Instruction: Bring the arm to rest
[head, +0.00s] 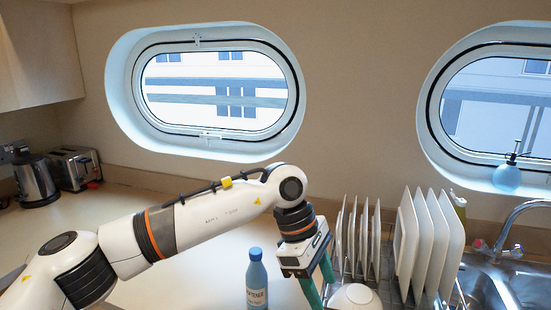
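My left arm reaches in from the lower left across the counter. Its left gripper (327,293) points down, just left of the dish rack. Its two green fingers stand apart, and I see nothing held between them. The lower finger tip is close to the bottom edge of the view. My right gripper is not in view.
A blue bottle (256,281) stands left of the gripper, and a white bowl (354,298) is just right of it. Plates (437,240) stand upright beside the sink (512,281). A kettle (36,180) and toaster (75,168) stand far left. A spray bottle (508,177) sits at the right porthole.

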